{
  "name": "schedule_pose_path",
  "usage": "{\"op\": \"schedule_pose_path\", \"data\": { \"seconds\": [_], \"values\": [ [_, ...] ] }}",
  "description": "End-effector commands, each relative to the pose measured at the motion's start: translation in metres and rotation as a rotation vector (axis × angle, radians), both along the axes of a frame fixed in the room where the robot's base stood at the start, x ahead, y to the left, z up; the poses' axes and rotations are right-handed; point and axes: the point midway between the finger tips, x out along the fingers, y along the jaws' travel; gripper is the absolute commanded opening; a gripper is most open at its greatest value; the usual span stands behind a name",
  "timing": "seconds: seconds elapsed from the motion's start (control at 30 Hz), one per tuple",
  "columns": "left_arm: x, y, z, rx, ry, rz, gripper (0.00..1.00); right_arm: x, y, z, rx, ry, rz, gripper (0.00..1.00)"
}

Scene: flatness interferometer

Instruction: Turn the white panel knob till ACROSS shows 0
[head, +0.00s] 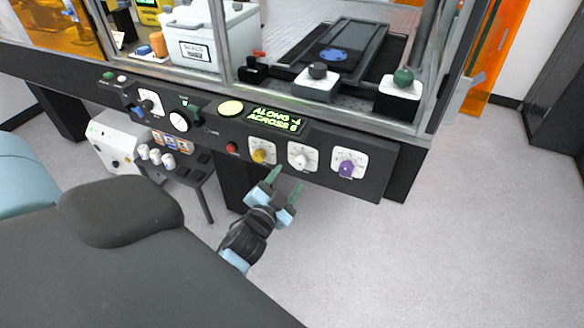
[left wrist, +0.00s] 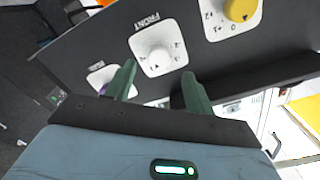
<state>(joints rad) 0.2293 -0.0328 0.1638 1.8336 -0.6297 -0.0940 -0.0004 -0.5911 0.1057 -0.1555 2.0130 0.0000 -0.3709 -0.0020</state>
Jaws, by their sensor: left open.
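The white panel knob (head: 302,159) sits on a white plate on the dark front panel, between a yellow knob and a purple knob. In the left wrist view the white knob (left wrist: 160,58) shows beyond the fingertips, roughly between them, on a plate marked FRONT. My left gripper (head: 286,180) is open, its green fingers apart and empty, just below and in front of the panel. It does not appear to touch the knob. The green-lit display (head: 274,120) reads ALONG -4 and ACROSS with a digit that looks like 8 or 6. My right gripper is not in view.
The yellow knob (head: 260,155) is left of the white one, and the purple knob (head: 346,169) is right of it. The floor below the panel is clear at right.

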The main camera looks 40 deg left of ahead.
Motion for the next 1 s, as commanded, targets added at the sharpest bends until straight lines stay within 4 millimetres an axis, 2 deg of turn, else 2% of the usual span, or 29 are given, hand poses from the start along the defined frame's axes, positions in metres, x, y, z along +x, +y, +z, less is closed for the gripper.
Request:
{"op": "schedule_pose_path", "data": {
  "seconds": [0.1, 0.23, 0.87, 1.0],
  "values": [
    [-0.014, -0.004, -0.001, -0.001, 0.001, 0.000, 0.54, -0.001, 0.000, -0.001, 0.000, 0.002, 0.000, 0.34],
    [-0.021, -0.005, 0.000, -0.001, 0.000, 0.000, 0.54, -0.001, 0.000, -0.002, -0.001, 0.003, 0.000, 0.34],
    [-0.023, -0.006, -0.001, -0.004, 0.005, -0.002, 0.54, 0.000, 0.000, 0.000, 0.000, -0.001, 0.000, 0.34],
    [-0.043, -0.015, -0.014, -0.052, 0.061, -0.022, 0.54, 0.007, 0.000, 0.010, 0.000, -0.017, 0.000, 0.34]
  ]
}}
